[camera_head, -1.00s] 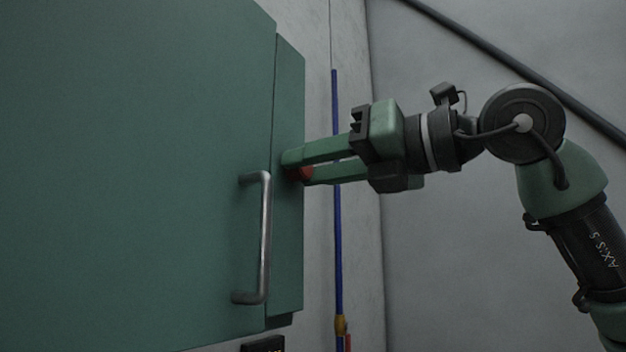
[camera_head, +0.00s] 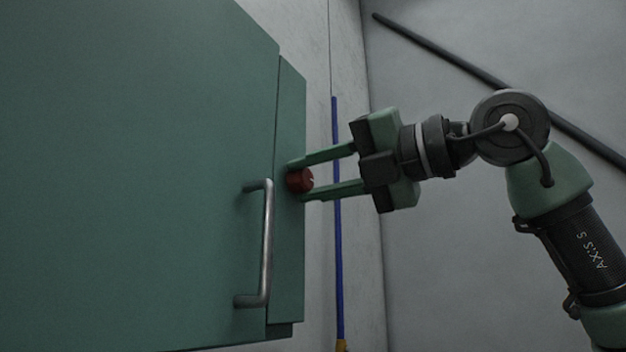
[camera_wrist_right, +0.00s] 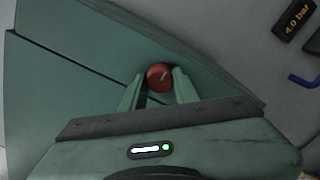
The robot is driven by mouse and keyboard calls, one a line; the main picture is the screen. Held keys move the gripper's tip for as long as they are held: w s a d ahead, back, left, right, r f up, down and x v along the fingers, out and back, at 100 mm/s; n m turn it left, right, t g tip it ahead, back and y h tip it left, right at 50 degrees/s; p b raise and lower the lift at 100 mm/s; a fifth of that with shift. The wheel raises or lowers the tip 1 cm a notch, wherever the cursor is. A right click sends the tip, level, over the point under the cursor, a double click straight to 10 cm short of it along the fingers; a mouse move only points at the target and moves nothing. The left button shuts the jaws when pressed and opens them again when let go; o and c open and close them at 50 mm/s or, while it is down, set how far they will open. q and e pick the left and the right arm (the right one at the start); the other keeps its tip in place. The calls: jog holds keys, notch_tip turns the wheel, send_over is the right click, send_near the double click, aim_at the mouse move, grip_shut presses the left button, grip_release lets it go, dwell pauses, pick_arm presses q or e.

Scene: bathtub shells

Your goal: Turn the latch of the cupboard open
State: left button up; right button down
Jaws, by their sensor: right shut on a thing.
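The green cupboard (camera_head: 140,170) fills the left of the head view, with a metal bar handle (camera_head: 267,245) on its front. The latch is a round red knob (camera_head: 298,181) on the narrow side strip, right of the handle. It also shows in the right wrist view (camera_wrist_right: 159,77), with a pale slanted mark on its face. My right gripper (camera_head: 299,180) reaches in from the right, one finger above and one below the knob, shut on it. In the wrist view the fingers (camera_wrist_right: 157,84) flank the knob. My left gripper is not in view.
A blue vertical pipe (camera_head: 337,240) runs down the wall just behind my right fingers. A dark diagonal bar (camera_head: 440,55) is on the grey wall behind the arm. A black label reading 4.0 bar (camera_wrist_right: 293,18) shows in the wrist view.

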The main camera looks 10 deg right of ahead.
jog(key=shift+d+r, duration=0.1)
jog(key=shift+r, duration=0.15)
jog(key=c, duration=1.2)
grip_release()
jog(key=shift+o, duration=0.7)
jog(key=shift+w+f, duration=0.1)
jog(key=shift+f, duration=0.05)
jog(key=shift+s+d+f, duration=0.1)
jog(key=shift+s, duration=0.1)
jog(key=b+v, duration=0.2)
jog(key=v, duration=0.5)
jog(key=shift+d, duration=0.2)
jog(key=shift+s, duration=0.1)
